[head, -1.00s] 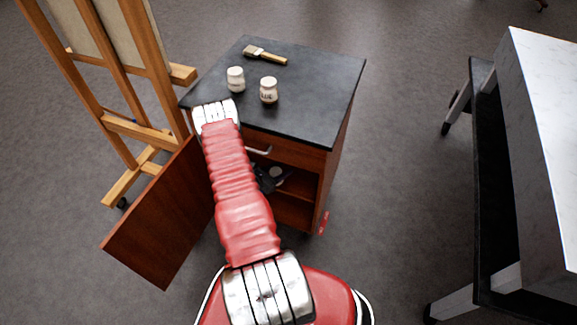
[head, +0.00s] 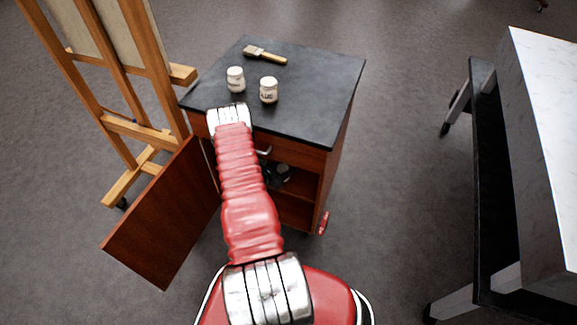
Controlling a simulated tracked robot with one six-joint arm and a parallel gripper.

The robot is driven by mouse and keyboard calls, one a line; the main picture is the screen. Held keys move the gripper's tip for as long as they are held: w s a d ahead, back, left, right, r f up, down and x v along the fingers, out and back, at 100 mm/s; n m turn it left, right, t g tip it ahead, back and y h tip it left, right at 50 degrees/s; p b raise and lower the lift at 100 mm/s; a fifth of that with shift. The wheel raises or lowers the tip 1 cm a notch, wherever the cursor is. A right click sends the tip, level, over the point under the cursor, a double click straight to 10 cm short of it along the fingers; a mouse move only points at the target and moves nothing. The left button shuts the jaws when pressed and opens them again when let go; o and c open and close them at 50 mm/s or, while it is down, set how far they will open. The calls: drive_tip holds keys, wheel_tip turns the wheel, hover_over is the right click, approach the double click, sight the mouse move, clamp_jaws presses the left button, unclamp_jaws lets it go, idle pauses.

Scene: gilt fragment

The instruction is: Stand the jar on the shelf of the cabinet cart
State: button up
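The cabinet cart (head: 320,185) has a black top and a reddish-brown wood body. Its door (head: 160,215) stands open to the left, and the shelf (head: 298,187) shows in the opening. My gripper (head: 277,174) is dark and small in the opening, below the drawer, partly hidden by my red arm.
Two white labelled jars (head: 236,79) (head: 269,90) and a brush (head: 265,55) are on the cart top. A wooden easel (head: 150,80) stands close on the left. A marble-topped table (head: 545,120) is at the right. The floor between cart and table is clear.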

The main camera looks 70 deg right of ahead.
drive_tip(key=o, duration=1.2)
drive_tip(key=shift+w+a+r, duration=0.15)
drive_tip(key=shift+a+r, duration=0.05)
drive_tip(key=v, duration=1.1)
drive_tip(key=shift+w+a, duration=0.1)
drive_tip(key=shift+a, duration=0.15)
drive_tip(key=shift+f, duration=0.15)
